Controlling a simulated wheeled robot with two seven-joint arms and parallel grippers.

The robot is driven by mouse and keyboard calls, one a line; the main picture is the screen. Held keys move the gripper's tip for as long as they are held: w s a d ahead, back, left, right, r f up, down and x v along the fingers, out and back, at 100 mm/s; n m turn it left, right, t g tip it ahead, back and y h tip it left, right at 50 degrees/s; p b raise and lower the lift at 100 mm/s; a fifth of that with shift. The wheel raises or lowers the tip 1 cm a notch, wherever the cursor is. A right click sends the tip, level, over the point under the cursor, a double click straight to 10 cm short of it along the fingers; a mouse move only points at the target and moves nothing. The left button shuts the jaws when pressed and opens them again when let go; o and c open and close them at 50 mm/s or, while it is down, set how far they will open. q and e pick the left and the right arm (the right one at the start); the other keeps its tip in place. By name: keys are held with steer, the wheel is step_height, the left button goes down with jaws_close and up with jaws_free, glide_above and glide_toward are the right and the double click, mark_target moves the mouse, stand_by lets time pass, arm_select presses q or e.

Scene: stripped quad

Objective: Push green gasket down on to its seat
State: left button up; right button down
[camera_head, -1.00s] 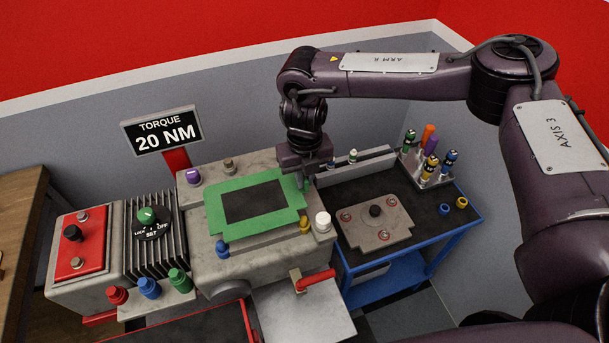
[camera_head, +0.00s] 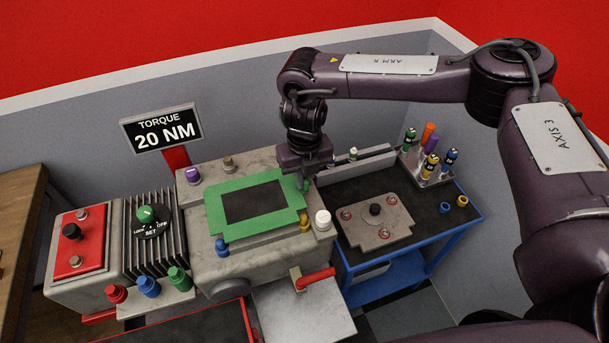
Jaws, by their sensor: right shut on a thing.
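The green gasket (camera_head: 285,222), a flat frame with a dark rectangular opening, lies over the top of the grey block (camera_head: 200,267). It looks roughly level; I cannot tell whether its underside touches the seat all round. My right gripper (camera_head: 304,182) points down at the gasket's far right corner and is shut on the green part there. The fingertips are small and partly hidden. The seat is mostly covered by the gasket. My left gripper is not in view.
Blue (camera_head: 222,247), white (camera_head: 323,220) and purple (camera_head: 193,176) caps stand around the gasket. A blue cart (camera_head: 463,236) on the right carries a metal plate (camera_head: 376,236) and a rack of coloured tools (camera_head: 426,170). A red handle (camera_head: 316,278) sticks out in front.

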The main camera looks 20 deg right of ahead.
steer(key=shift+f+b, duration=1.05)
steer(key=shift+f, duration=0.6)
steer(key=c, duration=1.4)
jaws_free()
steer(key=shift+r, duration=0.1)
steer(key=shift+r, duration=0.35)
step_height(320, 180, up, 6)
steer(key=shift+f+b, duration=0.1)
steer(key=shift+b, duration=0.6)
steer(key=shift+r, duration=0.55)
